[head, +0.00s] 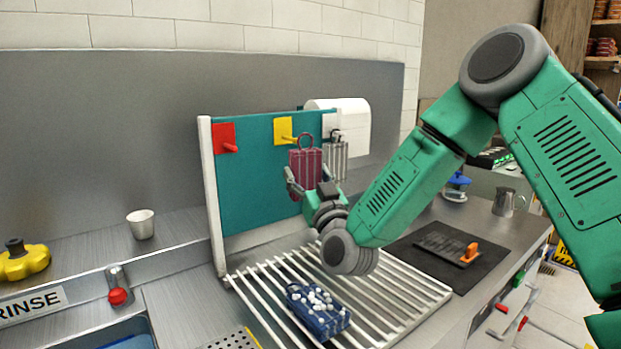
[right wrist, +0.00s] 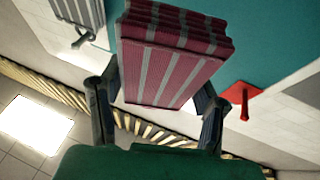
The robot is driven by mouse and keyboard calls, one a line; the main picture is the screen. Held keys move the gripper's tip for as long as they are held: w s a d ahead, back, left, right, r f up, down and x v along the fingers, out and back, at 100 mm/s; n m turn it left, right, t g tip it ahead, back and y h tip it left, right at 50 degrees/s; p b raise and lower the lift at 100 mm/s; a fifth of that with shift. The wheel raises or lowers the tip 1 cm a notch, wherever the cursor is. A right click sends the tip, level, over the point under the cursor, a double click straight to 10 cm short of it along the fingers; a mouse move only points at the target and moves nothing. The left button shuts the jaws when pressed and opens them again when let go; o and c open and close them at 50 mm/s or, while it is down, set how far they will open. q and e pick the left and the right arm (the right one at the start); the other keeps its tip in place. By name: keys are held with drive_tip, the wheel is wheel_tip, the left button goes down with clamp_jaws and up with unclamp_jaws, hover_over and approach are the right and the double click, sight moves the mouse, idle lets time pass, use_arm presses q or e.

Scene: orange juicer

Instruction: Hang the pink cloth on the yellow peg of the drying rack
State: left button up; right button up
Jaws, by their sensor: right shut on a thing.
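The pink cloth (head: 306,174) is a folded, grey-striped bundle with a loop on top, held upright in front of the teal board (head: 250,185) of the drying rack. It also shows in the right wrist view (right wrist: 168,65). The yellow peg (head: 283,130) is at the board's upper middle. The left gripper is out of view.
A red peg (head: 223,138) is left on the board. A grey striped cloth (head: 338,160) hangs close on the right. A blue dotted cloth (head: 319,312) lies on the white slatted rack (head: 400,292). A metal cup (head: 140,224) stands left, and a dark mat (head: 435,252) lies right.

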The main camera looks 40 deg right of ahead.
sight(286, 163)
drive_tip(key=shift+w+d+f, duration=0.1)
drive_tip(key=shift+w+f, duration=0.05)
drive_tip(key=shift+w, duration=0.95)
drive_tip(key=w, duration=0.1)
drive_tip(key=w+b, duration=0.1)
drive_tip(key=w, duration=0.2)
drive_tip(key=shift+w+f, duration=0.15)
drive_tip(key=shift+f, duration=0.2)
drive_tip(key=shift+b, duration=0.3)
drive_tip(key=o, duration=1.1)
drive_tip(key=shift+w, duration=0.1)
drive_tip(key=shift+a, duration=0.2)
